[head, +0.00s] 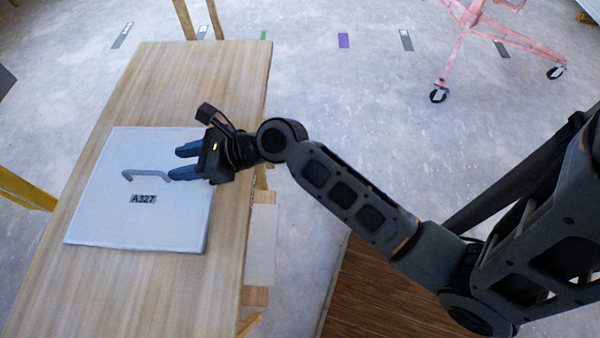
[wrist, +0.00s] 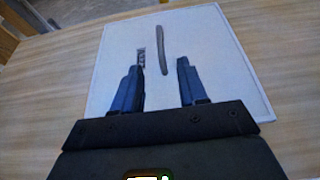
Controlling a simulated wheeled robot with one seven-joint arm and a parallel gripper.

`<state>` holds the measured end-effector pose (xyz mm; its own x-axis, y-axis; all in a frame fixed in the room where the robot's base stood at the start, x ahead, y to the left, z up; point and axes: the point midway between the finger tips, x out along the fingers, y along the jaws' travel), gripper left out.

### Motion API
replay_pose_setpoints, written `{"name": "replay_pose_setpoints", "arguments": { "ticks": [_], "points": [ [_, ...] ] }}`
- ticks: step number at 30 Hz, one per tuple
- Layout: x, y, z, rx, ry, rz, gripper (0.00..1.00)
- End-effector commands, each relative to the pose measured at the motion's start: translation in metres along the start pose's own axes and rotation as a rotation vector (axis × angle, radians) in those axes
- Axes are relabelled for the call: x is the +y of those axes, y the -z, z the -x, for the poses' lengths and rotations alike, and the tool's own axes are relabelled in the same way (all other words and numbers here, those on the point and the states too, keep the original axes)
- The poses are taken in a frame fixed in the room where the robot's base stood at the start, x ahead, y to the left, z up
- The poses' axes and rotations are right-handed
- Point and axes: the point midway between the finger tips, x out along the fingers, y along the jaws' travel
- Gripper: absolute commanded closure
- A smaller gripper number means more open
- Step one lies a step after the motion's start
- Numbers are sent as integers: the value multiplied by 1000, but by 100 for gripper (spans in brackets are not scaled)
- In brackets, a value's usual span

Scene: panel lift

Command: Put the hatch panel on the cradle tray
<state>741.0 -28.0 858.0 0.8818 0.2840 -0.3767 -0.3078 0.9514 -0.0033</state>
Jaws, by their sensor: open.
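The hatch panel (head: 105,215) is a flat white plate lying on the wooden table, with a grey bar handle (head: 147,174) and a black label reading A327 (head: 143,199). My gripper (head: 178,163) is over the panel's right part, its blue fingers pointing left toward the handle. In the wrist view, the gripper (wrist: 157,78) has its fingers spread, with nothing held between them. The handle (wrist: 161,50) lies ahead, roughly in line with the gap, and its near end reaches about the fingertips. The panel (wrist: 205,40) shows beneath. I cannot make out the cradle tray in either view.
The wooden table (head: 190,80) is bare around the panel. A pink wheeled stand (head: 470,40) is at the upper right on the grey floor. A yellow bar (head: 27,190) is at the left edge. A dark brown wooden surface (head: 375,295) lies at the bottom, right of the table.

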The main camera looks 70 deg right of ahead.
Motion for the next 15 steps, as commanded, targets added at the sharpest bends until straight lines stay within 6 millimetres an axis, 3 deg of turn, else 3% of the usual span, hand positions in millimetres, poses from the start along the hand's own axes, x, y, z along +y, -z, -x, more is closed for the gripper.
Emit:
{"name": "replay_pose_setpoints", "arguments": {
  "ticks": [4,7,12,15],
  "points": [
    [10,14,10,20,26,104,58],
    [26,34,31,58,71,305,58],
    [55,66,87,161,147,818,58],
    [69,74,125,226,171,1146,58]
  ]
}}
